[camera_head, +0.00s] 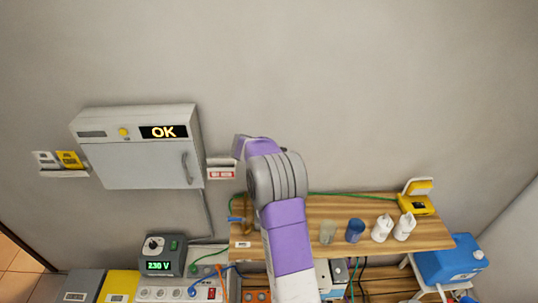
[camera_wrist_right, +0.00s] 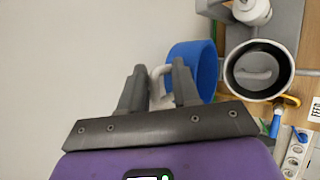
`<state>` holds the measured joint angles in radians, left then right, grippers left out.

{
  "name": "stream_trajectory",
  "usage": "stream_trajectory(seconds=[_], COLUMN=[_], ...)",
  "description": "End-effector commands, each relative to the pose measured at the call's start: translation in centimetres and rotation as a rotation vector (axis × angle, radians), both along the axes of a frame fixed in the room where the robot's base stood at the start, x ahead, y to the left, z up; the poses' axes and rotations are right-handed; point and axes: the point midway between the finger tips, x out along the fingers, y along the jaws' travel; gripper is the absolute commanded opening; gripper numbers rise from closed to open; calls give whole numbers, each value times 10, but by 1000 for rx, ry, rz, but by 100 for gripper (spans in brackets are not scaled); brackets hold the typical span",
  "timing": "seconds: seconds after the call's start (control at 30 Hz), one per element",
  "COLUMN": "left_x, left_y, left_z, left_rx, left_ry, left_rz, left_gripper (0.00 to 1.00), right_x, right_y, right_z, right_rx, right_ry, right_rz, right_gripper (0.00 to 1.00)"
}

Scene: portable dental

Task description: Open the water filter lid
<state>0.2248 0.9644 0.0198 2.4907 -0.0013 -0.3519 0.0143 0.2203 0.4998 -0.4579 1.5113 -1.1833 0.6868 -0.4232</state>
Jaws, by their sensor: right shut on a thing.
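In the right wrist view, my right gripper (camera_wrist_right: 160,75) is shut on a white handle (camera_wrist_right: 158,72). The handle sits against a round blue lid (camera_wrist_right: 195,68), which stands steeply tilted, partly hidden behind the right finger. I cannot tell whether lid and body touch. In the head view my purple and grey right arm hides the filter and its own fingertips. My left gripper is not in view.
A wooden shelf (camera_head: 335,207) holds cups, white bottles (camera_head: 382,228) and a yellow device (camera_head: 416,204). A grey wall cabinet (camera_head: 140,150) showing OK hangs at left. A voltage unit (camera_head: 160,258) stands below it. The wall above the shelf is clear.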

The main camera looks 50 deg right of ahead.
Motion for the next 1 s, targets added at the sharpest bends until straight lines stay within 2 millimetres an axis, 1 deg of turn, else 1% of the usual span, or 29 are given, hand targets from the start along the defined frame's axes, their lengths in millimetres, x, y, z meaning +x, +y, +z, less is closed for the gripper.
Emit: stream_trajectory(seconds=[0.1, 0.13, 0.17, 0.43, 0.53, 0.8, 0.9, 1.0], left_x=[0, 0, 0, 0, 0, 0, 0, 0], left_y=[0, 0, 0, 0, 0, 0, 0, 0], left_z=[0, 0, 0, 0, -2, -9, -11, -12], left_rx=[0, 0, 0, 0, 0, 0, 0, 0], left_ry=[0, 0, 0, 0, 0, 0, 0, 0], left_rz=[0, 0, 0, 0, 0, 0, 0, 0], left_gripper=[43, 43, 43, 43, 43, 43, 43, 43], right_x=[0, 0, 0, -1, 0, -4, -6, -7], right_y=[-2, -2, -2, 0, 4, 36, 46, 52], right_z=[1, 1, 1, 0, 4, 34, 43, 49], right_rx=[-4, -4, -4, -1, -1, -2, -2, -3], right_ry=[-1, -1, -1, 1, 0, -5, -4, -2], right_rz=[1, 1, 1, 0, 0, 2, 2, 1], right_gripper=[0, 36, 37, 37, 37, 37, 37, 37])
